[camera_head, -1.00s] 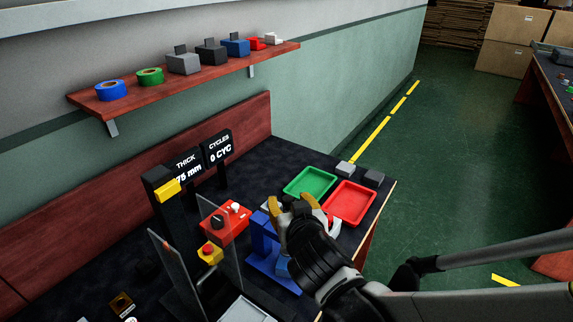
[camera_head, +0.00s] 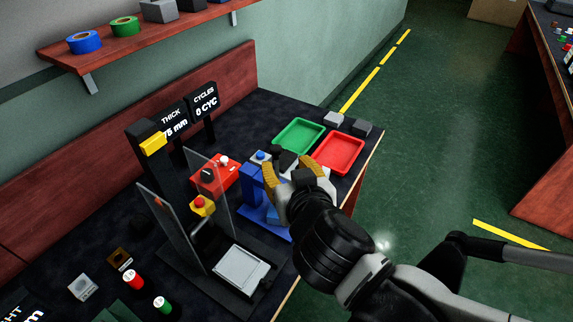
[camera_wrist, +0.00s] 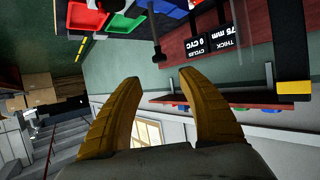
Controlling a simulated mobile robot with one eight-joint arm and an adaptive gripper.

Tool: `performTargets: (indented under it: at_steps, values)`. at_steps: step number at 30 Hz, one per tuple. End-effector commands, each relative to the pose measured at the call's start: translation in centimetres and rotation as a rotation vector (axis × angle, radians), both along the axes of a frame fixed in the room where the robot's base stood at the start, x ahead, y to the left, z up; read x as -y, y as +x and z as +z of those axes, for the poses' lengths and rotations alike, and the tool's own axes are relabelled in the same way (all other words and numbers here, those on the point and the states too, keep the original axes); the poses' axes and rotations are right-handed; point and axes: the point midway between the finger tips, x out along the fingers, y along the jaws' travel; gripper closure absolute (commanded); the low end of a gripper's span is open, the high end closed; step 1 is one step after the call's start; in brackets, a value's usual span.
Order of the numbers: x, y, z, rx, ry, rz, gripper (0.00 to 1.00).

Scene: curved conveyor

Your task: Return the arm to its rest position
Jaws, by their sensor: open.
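My gripper (camera_head: 296,178) is open, with its yellow fingers apart, above the right part of the dark workbench (camera_head: 285,108) in the head view. In that view it overlaps a blue stand (camera_head: 254,187) and lies just in front of the green and red trays. In the wrist view the two yellow fingers (camera_wrist: 165,108) are spread with nothing between them. The wrist view shows the room rotated. My black and grey arm reaches in from the lower right of the head view.
A green tray (camera_head: 299,136) and a red tray (camera_head: 339,152) sit near the bench's far end. A press with a clear guard (camera_head: 218,190) and a red control box (camera_head: 213,176) stand left of my gripper. A wall shelf (camera_head: 146,41) holds tape rolls. Green floor (camera_head: 440,130) is open at right.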

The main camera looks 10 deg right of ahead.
Motion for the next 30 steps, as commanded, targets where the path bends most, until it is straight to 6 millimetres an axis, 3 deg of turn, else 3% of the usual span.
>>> performTargets:
  at_steps: [12, 14, 17, 22, 25, 30]
  values:
    - [0.5, 0.1, -0.1, -0.01, -0.006, -0.011, 0.53]
    - [1.9, 0.2, -0.5, -0.039, -0.019, -0.039, 0.53]
    - [5.9, -0.1, -1.5, -0.142, -0.053, -0.111, 0.53]
    - [12.1, -2.9, -3.4, -0.376, -0.077, -0.18, 0.53]
    - [13.7, -4.9, -3.8, -0.477, -0.061, -0.168, 0.53]
    - [14.2, -6.7, -3.7, -0.551, -0.035, -0.128, 0.53]
